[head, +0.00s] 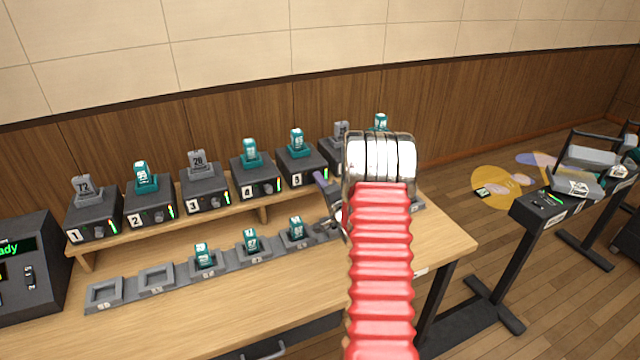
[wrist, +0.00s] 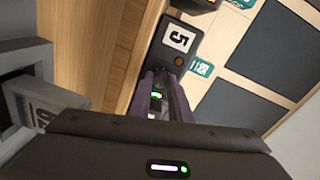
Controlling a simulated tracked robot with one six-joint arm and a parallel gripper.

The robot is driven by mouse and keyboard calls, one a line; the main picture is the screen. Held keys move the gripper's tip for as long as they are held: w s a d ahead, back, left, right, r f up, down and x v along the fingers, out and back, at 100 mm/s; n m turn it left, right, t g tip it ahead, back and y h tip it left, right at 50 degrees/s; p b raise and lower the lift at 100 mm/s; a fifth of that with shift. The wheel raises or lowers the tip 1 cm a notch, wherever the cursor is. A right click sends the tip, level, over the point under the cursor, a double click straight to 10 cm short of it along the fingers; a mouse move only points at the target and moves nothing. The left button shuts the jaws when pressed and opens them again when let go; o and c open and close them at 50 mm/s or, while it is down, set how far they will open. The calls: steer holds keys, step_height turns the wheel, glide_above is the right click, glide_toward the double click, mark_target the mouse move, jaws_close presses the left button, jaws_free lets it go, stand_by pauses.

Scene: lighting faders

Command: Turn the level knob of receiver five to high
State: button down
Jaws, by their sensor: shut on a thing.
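Receiver five (head: 301,166) is a dark box on the raised wooden shelf, with a teal pack (head: 297,142) on top. Its white label "5" (wrist: 180,38) and a round brownish spot (wrist: 179,60) on its front show in the wrist view. My gripper (wrist: 162,82) has purple fingers at that front, beside the label. It is shut on the level knob, which is mostly hidden between the fingers. A green light shows between the fingers. In the head view my gripper (head: 321,180) is at the right side of receiver five's front. The knob's setting cannot be read.
Receivers one (head: 93,215) to four stand to the left on the shelf; more stand to the right, partly behind my arm. A grey charging strip (head: 178,282) with teal packs lies below on the table. A console (head: 28,265) stands at far left.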

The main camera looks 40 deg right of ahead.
steer(key=m, duration=0.5)
steer(key=m+y, duration=0.1)
steer(key=m, duration=0.2)
steer(key=shift+s+f, duration=0.1)
steer(key=shift+f, duration=0.25)
steer(key=shift+a, duration=0.1)
steer(key=c, duration=1.9)
jaws_free()
steer(key=shift+c, duration=0.2)
steer(key=o, duration=0.3)
steer(key=shift+r, duration=0.2)
steer(key=v, duration=1.3)
steer(key=shift+s, duration=0.3)
steer(key=shift+r, duration=0.1)
